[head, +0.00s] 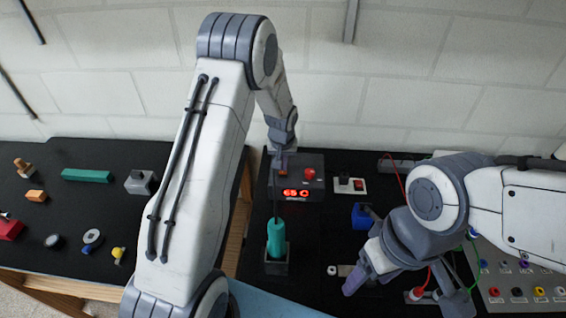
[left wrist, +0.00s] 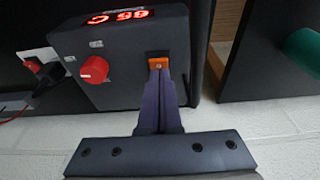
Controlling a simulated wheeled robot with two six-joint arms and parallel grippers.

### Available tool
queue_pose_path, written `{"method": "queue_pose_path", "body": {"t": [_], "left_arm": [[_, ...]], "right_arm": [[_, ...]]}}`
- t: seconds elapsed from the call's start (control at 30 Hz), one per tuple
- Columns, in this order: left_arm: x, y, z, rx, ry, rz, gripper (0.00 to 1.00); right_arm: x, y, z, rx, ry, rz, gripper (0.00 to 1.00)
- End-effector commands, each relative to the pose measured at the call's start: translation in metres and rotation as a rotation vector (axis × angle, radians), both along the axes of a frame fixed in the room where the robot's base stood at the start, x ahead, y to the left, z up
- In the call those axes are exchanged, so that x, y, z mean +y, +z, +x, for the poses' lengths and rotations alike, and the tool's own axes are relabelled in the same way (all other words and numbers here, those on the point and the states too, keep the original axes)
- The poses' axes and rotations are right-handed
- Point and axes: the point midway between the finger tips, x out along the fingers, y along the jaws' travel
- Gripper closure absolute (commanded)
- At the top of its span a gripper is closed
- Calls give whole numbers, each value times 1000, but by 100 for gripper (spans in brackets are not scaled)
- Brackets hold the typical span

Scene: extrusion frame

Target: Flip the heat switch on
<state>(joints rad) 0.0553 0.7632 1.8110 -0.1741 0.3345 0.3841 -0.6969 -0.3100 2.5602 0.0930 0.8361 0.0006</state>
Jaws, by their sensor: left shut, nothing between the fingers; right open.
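A dark control box (head: 312,172) with lit red digits and a red knob (head: 309,173) stands near the wall. In the left wrist view, its red knob (left wrist: 95,70) and a small orange switch (left wrist: 158,63) in a dark recess show. My left gripper (left wrist: 159,72) is shut and empty, with its tips at the switch, seemingly touching it and hiding part of it. My right gripper (head: 402,290) is open at the lower right, away from the box.
A teal-handled tool (head: 276,240) stands upright in a holder before the box. A white socket with a red switch (head: 358,184) and a blue block (head: 362,215) lie to the right. A jack panel (head: 530,285) is at far right. Several small parts lie on the left table.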

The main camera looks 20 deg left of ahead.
Motion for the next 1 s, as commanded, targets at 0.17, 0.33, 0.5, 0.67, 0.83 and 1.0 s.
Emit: {"method": "queue_pose_path", "body": {"t": [0.17, 0.33, 0.5, 0.67, 0.83, 1.0], "left_arm": [[-1, 0, -3, 1, -1, 0, 100], [-1, 1, -2, 0, -1, 0, 100], [-1, 14, -2, -1, -1, 1, 100], [-1, 44, -2, -2, -2, 0, 100], [-1, 71, 0, -8, -1, 1, 100], [-1, 106, -1, -7, -1, 0, 100]], "right_arm": [[0, 0, 0, 0, 0, 0, 31], [0, 0, 0, 0, -1, 0, 31], [0, 9, 0, 0, 0, 0, 31], [0, 31, 0, 0, 4, 0, 31], [0, 11, 0, 0, 2, 0, 31], [0, 1, 0, 0, 0, 0, 31]]}}
